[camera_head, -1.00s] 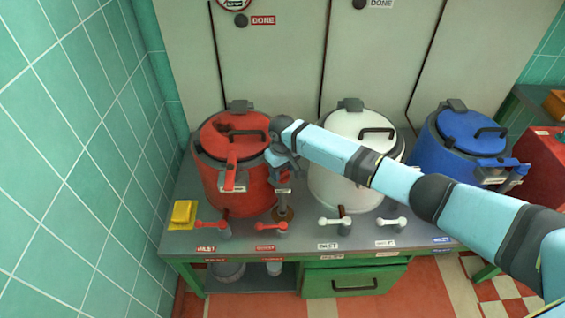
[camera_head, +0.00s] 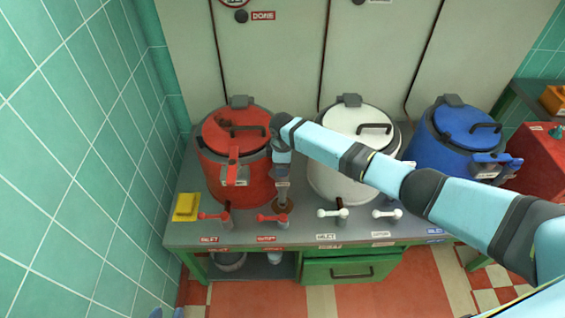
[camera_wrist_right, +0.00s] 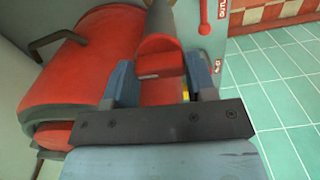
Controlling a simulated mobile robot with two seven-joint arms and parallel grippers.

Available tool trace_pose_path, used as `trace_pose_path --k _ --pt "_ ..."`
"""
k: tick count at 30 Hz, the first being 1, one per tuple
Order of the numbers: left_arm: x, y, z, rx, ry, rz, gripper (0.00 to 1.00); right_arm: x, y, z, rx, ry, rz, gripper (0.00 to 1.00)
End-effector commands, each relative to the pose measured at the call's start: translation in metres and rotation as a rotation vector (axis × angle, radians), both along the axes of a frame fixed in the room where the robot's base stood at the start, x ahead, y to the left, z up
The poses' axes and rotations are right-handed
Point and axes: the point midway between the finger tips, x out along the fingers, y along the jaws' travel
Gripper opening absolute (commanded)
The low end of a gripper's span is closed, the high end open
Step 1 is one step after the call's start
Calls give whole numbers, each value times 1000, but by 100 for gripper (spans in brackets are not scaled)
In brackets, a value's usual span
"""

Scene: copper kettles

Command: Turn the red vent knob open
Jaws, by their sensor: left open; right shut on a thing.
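The red vent knob (camera_wrist_right: 160,57) shows in the right wrist view, a red piece with a small label and a grey cylinder beyond it. My right gripper (camera_wrist_right: 162,82) is shut on it, one blue finger on each side. In the head view my right gripper (camera_head: 283,168) points down beside the right side of the red kettle (camera_head: 222,185), above a grey post with a brown base; it hides the knob there. The tips of my left gripper (camera_head: 166,312) show at the bottom edge, apart and empty, away from the table.
A white kettle (camera_head: 330,178) and a blue kettle (camera_head: 440,160) stand to the right. Red valve handles (camera_head: 272,217) and white ones (camera_head: 332,212) line the front of the table. The tiled wall (camera_head: 75,170) is close on the left.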

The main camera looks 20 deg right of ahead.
Motion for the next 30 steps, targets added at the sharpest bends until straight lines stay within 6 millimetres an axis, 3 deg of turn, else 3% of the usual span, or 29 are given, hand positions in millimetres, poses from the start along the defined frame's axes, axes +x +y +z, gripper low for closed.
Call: trace_pose_path --k 23,24,27,30 --pt "0 0 3 0 -1 1 43 1 1 1 2 -3 105 27" --pt "0 0 3 0 -2 1 43 1 1 1 2 -3 105 56" --pt "1 0 3 0 -2 1 43 1 1 1 1 -3 105 77" --pt "1 0 3 0 -2 1 43 1 1 1 2 -2 104 77"
